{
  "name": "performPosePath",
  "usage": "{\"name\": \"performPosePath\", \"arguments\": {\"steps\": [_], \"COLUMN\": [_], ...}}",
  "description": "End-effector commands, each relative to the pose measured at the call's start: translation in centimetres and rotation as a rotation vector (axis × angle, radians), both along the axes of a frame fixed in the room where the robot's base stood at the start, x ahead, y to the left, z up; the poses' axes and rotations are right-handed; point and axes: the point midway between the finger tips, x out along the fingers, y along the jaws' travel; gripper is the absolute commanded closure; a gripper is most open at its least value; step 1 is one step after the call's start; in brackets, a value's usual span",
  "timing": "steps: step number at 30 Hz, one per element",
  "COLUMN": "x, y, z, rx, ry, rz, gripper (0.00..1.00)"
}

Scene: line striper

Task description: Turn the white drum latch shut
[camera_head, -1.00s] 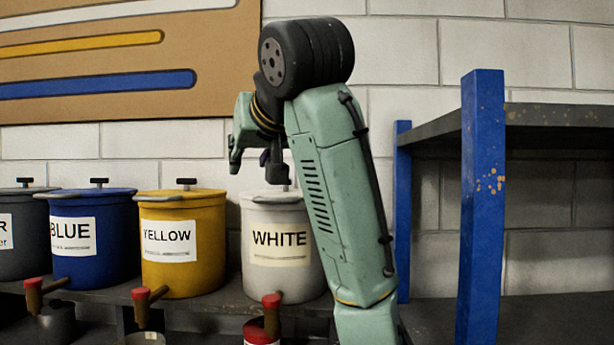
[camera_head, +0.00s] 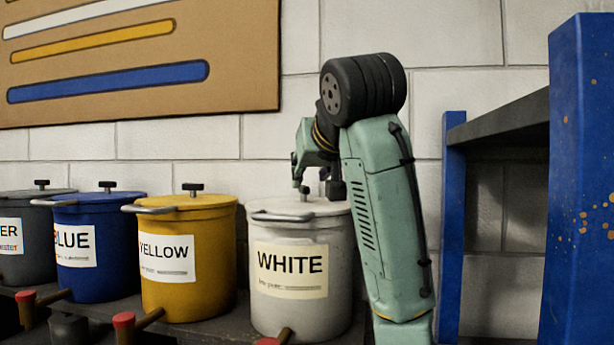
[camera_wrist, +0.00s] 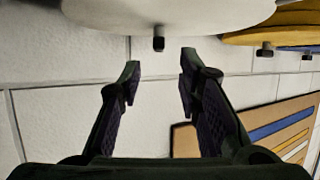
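The white drum (camera_head: 273,313) stands at the right end of a row of drums, with a label reading WHITE and a pale lid. Its small dark latch (camera_head: 304,191) stands up on the lid, partly screened by my gripper (camera_head: 316,180). In the wrist view, the white lid shows at the top, and the latch (camera_wrist: 158,40) lies just beyond my fingertips, roughly in line with the gap between them. My gripper (camera_wrist: 160,65) is open and empty, with the fingers apart from the latch.
Yellow (camera_head: 189,289), blue (camera_head: 97,260) and grey (camera_head: 26,248) drums stand to the left on a dark shelf. Their dark T-shaped latches stand on the lids. A blue rack post (camera_head: 577,190) stands to the right. A brick wall is behind, with a striped board (camera_head: 240,60).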

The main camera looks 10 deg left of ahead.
Motion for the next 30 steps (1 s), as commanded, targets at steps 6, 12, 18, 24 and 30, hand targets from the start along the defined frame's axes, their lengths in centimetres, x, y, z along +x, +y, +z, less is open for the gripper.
{"name": "performPosePath", "arguments": {"steps": [6, 12, 18, 24, 30], "x": [3.3, 4.9, 5.2, 5.2, 5.1], "y": [1.6, 2.3, 2.5, 2.5, 2.5], "z": [-1.4, -2.2, -2.4, -2.4, -2.4], "rx": [-0.002, 0.000, -0.001, -0.001, -0.001], "ry": [0.003, 0.001, 0.000, -0.001, -0.001], "rz": [-0.001, 0.000, 0.000, -0.001, -0.001], "gripper": [0.68, 0.68, 0.68, 0.73, 0.86]}}
